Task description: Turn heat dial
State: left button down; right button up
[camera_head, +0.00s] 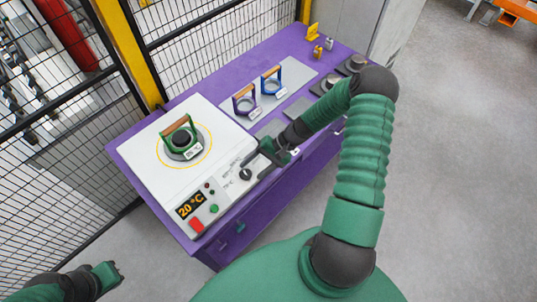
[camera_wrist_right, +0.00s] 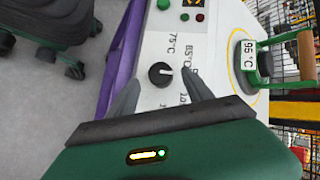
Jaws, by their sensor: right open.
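The heat dial (camera_head: 245,174) is a black knob on the sloping white front panel of the heater, with temperature marks around it. In the right wrist view the dial (camera_wrist_right: 160,74) lies just beyond and between the fingertips of my right gripper (camera_wrist_right: 161,85). My right gripper (camera_head: 262,160) is open and close to the dial; I cannot tell whether a finger touches it. The display (camera_head: 190,205) reads 20 °C. My left gripper (camera_head: 108,274) is at the lower left, away from the panel, and its jaws are not clear.
A green-handled ring (camera_head: 180,138) tagged 95 °C sits on the heater's white top (camera_head: 150,150). Purple (camera_head: 244,100) and blue (camera_head: 271,82) ringed tools stand behind on the purple table (camera_head: 230,50). A red button (camera_head: 197,226) is on the panel.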

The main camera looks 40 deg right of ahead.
jog(key=b+v, duration=0.2)
jog(key=v, duration=1.2)
